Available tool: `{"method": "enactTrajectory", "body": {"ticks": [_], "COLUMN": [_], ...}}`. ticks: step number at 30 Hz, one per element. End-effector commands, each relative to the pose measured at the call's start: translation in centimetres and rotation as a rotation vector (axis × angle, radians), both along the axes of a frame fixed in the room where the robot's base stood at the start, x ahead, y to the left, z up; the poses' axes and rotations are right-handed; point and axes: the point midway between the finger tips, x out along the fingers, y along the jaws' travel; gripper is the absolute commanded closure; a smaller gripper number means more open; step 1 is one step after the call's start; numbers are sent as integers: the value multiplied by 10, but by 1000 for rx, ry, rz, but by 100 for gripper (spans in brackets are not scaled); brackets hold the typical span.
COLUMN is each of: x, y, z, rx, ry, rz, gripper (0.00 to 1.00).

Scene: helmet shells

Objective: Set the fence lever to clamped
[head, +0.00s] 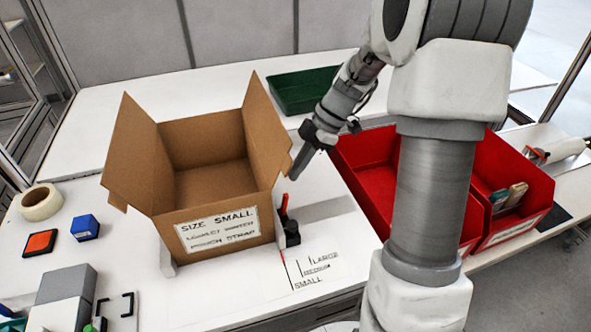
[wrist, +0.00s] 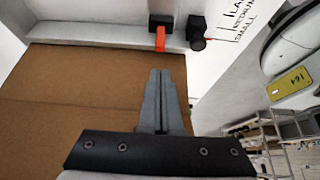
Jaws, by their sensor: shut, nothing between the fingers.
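The fence lever (head: 284,206) is a small red-orange handle on a black mount, just right of the open cardboard box in the head view. My gripper (head: 296,174) is above and behind the lever, pointing down. In the wrist view its fingers (wrist: 160,74) are together and empty, with their tips apart from the lever in the picture.
The cardboard box (head: 226,228), labelled SIZE SMALL, stands left of the lever with flaps raised. Red bins (head: 366,158) stand to the right and a green tray (head: 295,92) behind. Size marks (head: 312,272) are on the table in front. Tape (head: 41,203) and small blocks lie at left.

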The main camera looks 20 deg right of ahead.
Motion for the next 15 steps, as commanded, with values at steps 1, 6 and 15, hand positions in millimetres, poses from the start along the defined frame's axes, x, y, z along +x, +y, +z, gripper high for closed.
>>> {"method": "enactTrajectory", "body": {"ticks": [1, 6, 15], "x": [0, 0, 0], "y": [6, 21, 36], "z": [-10, -37, -62], "rx": [2, 2, 1], "ry": [3, 3, 0], "rz": [1, 1, -1], "gripper": [100, 100, 100]}}
